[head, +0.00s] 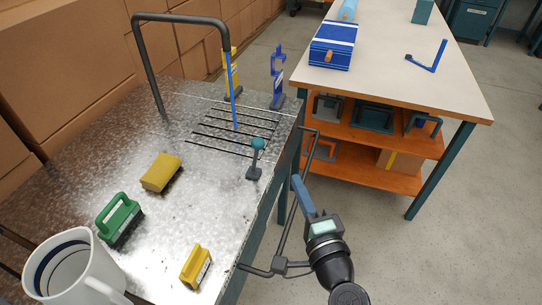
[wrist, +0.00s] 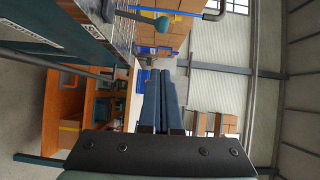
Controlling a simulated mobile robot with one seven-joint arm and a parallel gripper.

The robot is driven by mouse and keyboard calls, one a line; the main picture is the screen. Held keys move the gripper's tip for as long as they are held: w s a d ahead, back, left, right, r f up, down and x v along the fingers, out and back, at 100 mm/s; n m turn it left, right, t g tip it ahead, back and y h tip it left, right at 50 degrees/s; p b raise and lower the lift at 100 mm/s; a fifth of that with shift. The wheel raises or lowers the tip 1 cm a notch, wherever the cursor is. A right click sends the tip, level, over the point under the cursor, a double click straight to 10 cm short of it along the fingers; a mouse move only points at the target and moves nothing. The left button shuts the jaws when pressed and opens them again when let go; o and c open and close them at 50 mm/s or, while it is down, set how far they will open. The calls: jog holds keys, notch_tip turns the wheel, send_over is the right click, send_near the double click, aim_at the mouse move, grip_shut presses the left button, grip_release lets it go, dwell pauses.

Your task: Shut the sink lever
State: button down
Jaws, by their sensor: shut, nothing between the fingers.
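The sink lever (head: 254,165) stands on the metal counter near its right edge, a dark stem with a teal ball knob on top. The knob (wrist: 162,24) also shows at the top of the wrist view. A tall dark faucet pipe (head: 143,62) arches over the slotted drain, and a blue stream (head: 233,107) runs down from its end. My gripper (head: 296,180) is shut and empty, just off the counter's right edge, to the right of the lever and apart from it. Its closed blue fingers (wrist: 160,73) show in the wrist view.
On the metal counter (head: 110,150) are a yellow sponge (head: 161,172), a green-handled brush (head: 119,219), a yellow-handled brush (head: 195,267) and a white mug (head: 75,272). A dark rail (head: 293,200) runs along the counter's side. A workbench (head: 400,70) stands behind right.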

aim_at(260, 143)
jog(key=w+a, duration=0.5)
jog(key=w, duration=0.4)
jog(key=shift+w+a+p, duration=0.2)
jog(key=shift+a+p, duration=0.1)
jog(key=shift+p, duration=0.05)
jog(key=shift+a, duration=0.1)
jog(key=shift+w+a+r, duration=0.15)
jog(key=shift+a+r, duration=0.05)
jog(key=shift+a, duration=0.25)
jog(key=shift+w+a+r, duration=0.15)
jog(key=shift+a+r, duration=0.05)
jog(key=shift+a, duration=0.25)
jog(key=shift+d, duration=0.1)
